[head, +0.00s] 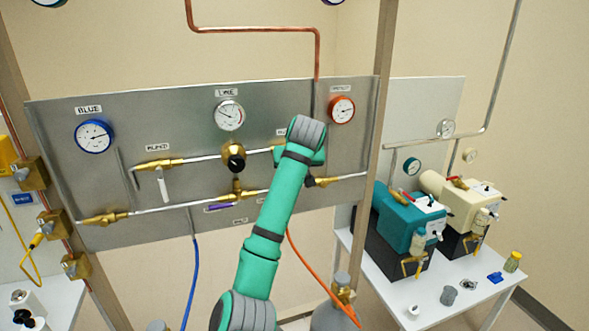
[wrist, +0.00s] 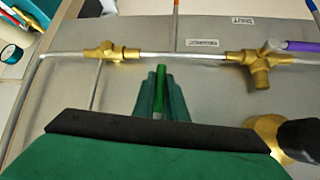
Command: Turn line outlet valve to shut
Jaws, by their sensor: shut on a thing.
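My gripper (wrist: 157,88) shows in the wrist view with its teal fingers together around a green lever (wrist: 161,78). The lever's free end sticks out past the fingers and lies roughly across the direction of the pipe beyond it. I take it for the line outlet valve's lever; its valve body is hidden behind my gripper. In the head view my arm's end (head: 305,150) covers that spot on the panel, right of the black-knobbed regulator (head: 233,157), and the lever cannot be seen.
The steel panel (head: 75,150) carries a valve with a white lever (head: 164,186), a purple-handled valve (head: 238,189) and another brass valve (wrist: 110,52) near my gripper. An orange hose (head: 297,250) hangs below. Pumps (head: 405,215) stand on a white table at right.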

